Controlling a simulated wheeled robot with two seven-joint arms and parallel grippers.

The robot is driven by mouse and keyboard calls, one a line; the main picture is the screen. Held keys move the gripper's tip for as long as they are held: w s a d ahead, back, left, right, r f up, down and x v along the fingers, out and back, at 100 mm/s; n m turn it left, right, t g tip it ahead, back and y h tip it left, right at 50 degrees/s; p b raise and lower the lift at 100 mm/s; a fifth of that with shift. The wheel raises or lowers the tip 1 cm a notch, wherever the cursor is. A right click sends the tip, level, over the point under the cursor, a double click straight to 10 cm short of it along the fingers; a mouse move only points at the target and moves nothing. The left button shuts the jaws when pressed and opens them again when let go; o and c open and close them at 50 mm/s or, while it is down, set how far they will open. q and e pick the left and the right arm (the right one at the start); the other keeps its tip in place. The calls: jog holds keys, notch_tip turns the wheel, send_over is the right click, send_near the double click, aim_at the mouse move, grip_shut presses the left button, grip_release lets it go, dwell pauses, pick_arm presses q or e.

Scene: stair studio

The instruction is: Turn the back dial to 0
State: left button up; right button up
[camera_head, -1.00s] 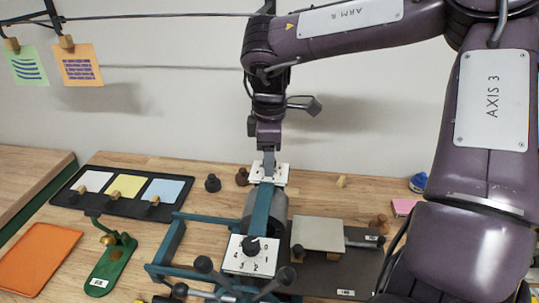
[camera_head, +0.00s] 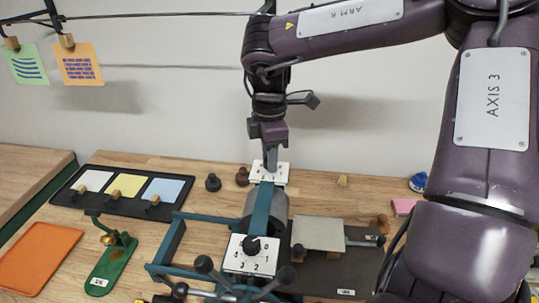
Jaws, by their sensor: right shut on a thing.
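The back dial's white plate (camera_head: 281,176) stands at the far end of a teal press frame (camera_head: 261,212). My right gripper (camera_head: 270,165) comes down from above and is shut on the back dial's knob, which its fingers hide. The pointer and most of the numbers on that plate cannot be read. The front dial (camera_head: 252,245) is a black knob on a white plate with numbers, at the near end of the frame, and nothing touches it. My left gripper is not in view.
Handles with black balls (camera_head: 204,264) stick up at the near end of the press. A black tray (camera_head: 122,200) with coloured cards, a green stand (camera_head: 111,262) and an orange tray (camera_head: 38,255) lie left. A grey plate (camera_head: 318,233) lies right.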

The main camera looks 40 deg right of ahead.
jog(key=shift+w+r+n, duration=0.1)
jog(key=shift+n, duration=2)
jog(key=o, duration=1)
jog(key=shift+r, duration=0.1)
notch_tip(320, 180, up, 8)
jog(key=shift+f+b, duration=0.2)
jog(key=shift+b, duration=0.2)
jog(key=shift+f, duration=0.1)
